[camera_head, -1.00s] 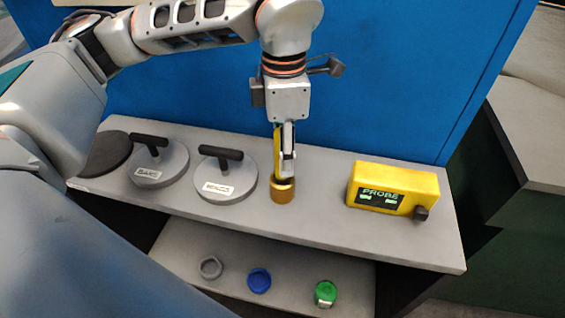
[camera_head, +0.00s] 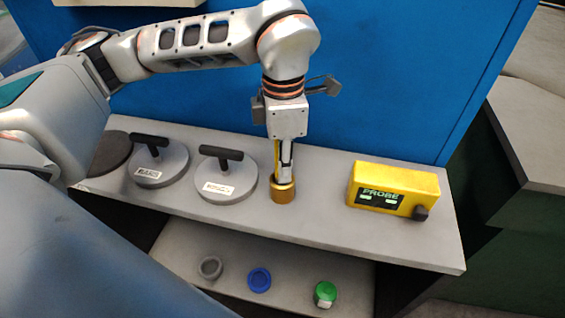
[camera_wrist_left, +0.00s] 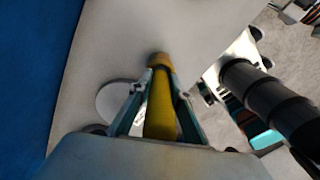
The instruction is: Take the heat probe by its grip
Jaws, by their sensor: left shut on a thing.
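The heat probe has a yellow grip (camera_head: 276,155) and stands upright in a brass-coloured cup (camera_head: 283,192) on the bench. My left gripper (camera_head: 284,172) points straight down over the cup and is shut on the yellow grip. In the left wrist view the grip (camera_wrist_left: 160,112) runs between the two fingers (camera_wrist_left: 158,100), and the brass cup (camera_wrist_left: 160,59) shows beyond it. The probe's lower end is hidden in the cup. My right gripper is not in view.
Two grey discs with black T-handles (camera_head: 160,163) (camera_head: 227,178) stand left of the cup. A yellow box marked PROBE (camera_head: 395,183) stands to the right. A lower shelf (camera_head: 225,248) holds grey (camera_head: 210,267), blue (camera_head: 259,280) and green (camera_head: 325,293) round items. A blue panel (camera_head: 380,80) rises behind.

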